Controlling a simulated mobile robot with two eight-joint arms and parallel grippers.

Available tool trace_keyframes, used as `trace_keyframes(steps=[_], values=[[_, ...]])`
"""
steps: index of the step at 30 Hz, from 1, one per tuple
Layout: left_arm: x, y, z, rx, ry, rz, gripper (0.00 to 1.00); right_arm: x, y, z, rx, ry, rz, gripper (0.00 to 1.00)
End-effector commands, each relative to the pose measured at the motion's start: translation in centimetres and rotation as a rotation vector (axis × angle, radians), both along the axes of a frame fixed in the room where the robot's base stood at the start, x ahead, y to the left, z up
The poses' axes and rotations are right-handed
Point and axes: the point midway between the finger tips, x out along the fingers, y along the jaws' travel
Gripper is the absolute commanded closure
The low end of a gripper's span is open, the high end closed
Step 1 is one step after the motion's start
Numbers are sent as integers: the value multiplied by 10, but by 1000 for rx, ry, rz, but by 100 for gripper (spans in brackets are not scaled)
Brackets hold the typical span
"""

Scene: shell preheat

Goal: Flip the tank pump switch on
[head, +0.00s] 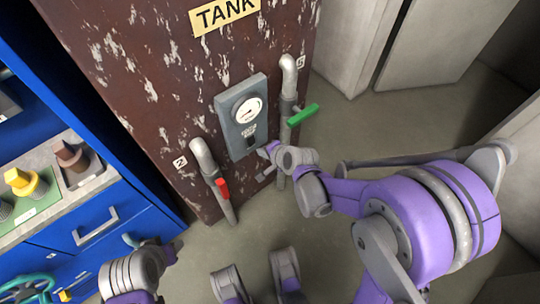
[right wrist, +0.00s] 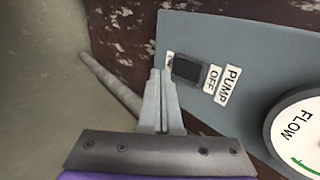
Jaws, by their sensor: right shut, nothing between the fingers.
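The pump switch is a small dark rocker (right wrist: 187,70) on a blue-grey panel (head: 241,115) fixed to the rusty tank cabinet. In the right wrist view, PUMP and OFF labels (right wrist: 211,80) sit to its right, and another label at its left is mostly covered by it and my fingers. I cannot tell which way the rocker is tipped. My right gripper (right wrist: 159,75) is shut and empty, its tips just left of the switch; contact is unclear. In the head view the right gripper (head: 267,160) is just below the panel's lower right corner. My left gripper's fingers are not seen.
A round gauge (head: 247,110) is above the switch. A pipe with a red valve handle (head: 222,189) is at left, and one with a green handle (head: 303,115) at right. Blue drawers (head: 90,225) stand at far left.

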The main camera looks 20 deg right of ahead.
Motion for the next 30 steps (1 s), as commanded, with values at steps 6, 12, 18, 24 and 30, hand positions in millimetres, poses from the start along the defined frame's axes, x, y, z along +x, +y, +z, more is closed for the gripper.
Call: trace_keyframes(steps=[6, 12, 18, 24, 30], values=[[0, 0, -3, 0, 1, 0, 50, 24, 9, -1, 0, 0, 1, 100], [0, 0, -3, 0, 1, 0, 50, 28, 11, -1, -1, 0, 1, 100], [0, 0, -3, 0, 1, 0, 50, 28, 10, -1, -1, 0, 1, 100], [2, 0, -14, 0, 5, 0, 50, 35, 13, -12, -1, 1, 1, 100], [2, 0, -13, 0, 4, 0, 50, 35, 13, -10, -1, 0, 1, 100]])
